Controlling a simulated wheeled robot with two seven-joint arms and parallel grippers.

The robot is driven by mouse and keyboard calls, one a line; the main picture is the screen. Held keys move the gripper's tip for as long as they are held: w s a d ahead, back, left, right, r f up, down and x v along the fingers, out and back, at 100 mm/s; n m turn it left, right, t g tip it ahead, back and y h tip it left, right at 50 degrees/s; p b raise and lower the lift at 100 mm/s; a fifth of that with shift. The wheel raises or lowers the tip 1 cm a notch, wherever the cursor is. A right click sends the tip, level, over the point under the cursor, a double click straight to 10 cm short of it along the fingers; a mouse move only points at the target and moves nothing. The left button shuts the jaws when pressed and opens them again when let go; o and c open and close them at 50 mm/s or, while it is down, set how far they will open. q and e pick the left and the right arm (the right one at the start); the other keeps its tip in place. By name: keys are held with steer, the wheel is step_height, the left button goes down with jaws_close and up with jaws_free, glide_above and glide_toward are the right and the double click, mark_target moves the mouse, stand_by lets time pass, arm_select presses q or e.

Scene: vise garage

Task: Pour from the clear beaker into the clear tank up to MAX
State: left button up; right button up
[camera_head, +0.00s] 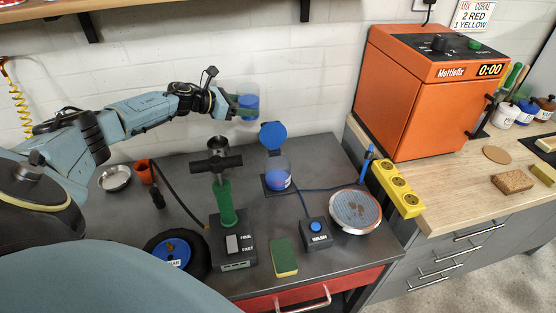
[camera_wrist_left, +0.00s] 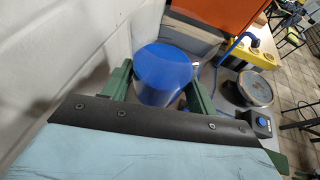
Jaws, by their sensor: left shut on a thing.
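In the left wrist view, the green fingers stand on either side of the beaker (camera_wrist_left: 163,80). The clear tank (camera_head: 278,177), with some blue in its lower part, stands on the bench below and right of the beaker. The MAX mark is too small to read. My right gripper is not in view.
A wash button box (camera_head: 316,233), a round metal dish (camera_head: 355,211) and a sponge (camera_head: 284,257) are in front and right. An orange machine (camera_head: 408,100) stands on the wooden counter. A metal bowl (camera_head: 115,179) is far left.

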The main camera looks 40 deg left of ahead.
mark_target(248, 106)
arm_select(q)
steer(key=shift+r, duration=0.1)
steer(key=shift+s+d+r+m+p, duration=0.1)
steer(key=shift+d+r+m+p, duration=0.2)
steer(key=shift+p, duration=0.7)
steer(key=m+y+p, duration=0.1)
steer(key=p, duration=0.1)
steer(key=d+r+y+p, duration=0.1)
steer(key=p, duration=0.2)
steer(key=shift+s+d+r+m, duration=0.15)
steer(key=shift+s+r+m, duration=0.1)
steer(key=shift+m, duration=0.15)
steer(key=shift+d+f+m+t+y+p, duration=0.3)
steer(key=shift+d+f+m+y+p, duration=0.2)
steer(key=shift+m+p, duration=0.1)
steer(key=shift+s+d+r+m+p, duration=0.15)
steer(key=shift+d+r+m+p, duration=0.35)
steer(key=shift+p, duration=0.4)
steer(key=shift+f+m+y, duration=0.1)
steer(key=shift+m+y, duration=0.2)
steer(key=shift+y, duration=0.3)
steer(key=shift+s+d+f+m+t, duration=0.1)
steer(key=shift+d+f+m+t, duration=0.05)
steer(key=shift+m+t, duration=0.2)
